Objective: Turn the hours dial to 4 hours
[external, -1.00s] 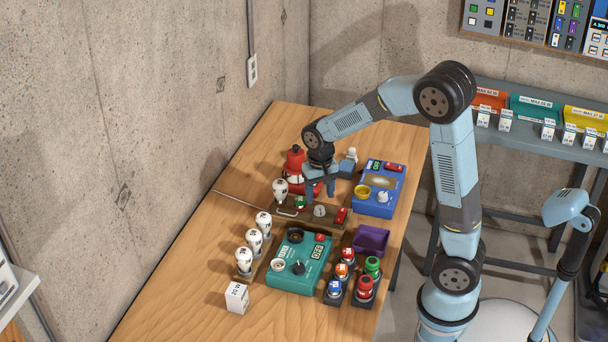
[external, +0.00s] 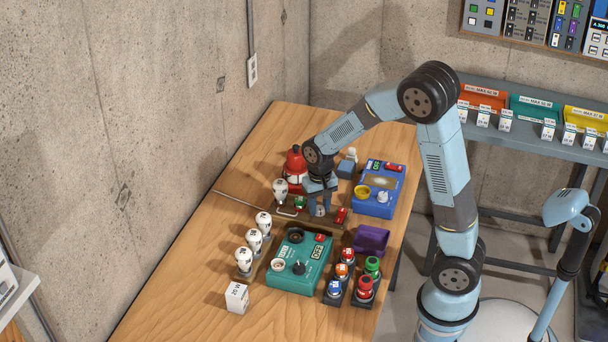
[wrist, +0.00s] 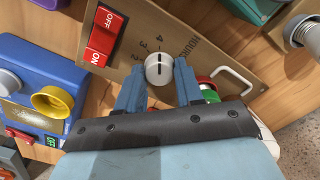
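The hours dial (wrist: 158,70) is a small white knob with a dark line across its face, on a brown panel (wrist: 215,60). Printed numbers 2, 3 and 4 curve around its upper left side in the wrist view. The line runs roughly up and down there, with the 4 above it; I cannot tell which end is the pointer. My gripper (wrist: 160,88) is open, one finger on each side of the dial; contact is unclear. In the external view my gripper (external: 320,204) is low at the panel and partly hides the dial (external: 320,211).
A red OFF/ON switch (wrist: 104,36) and a green button (wrist: 210,92) flank the dial on the panel. A blue box (external: 372,205), a teal box (external: 300,260), a red bottle (external: 294,165) and white bulbs (external: 264,222) stand close by.

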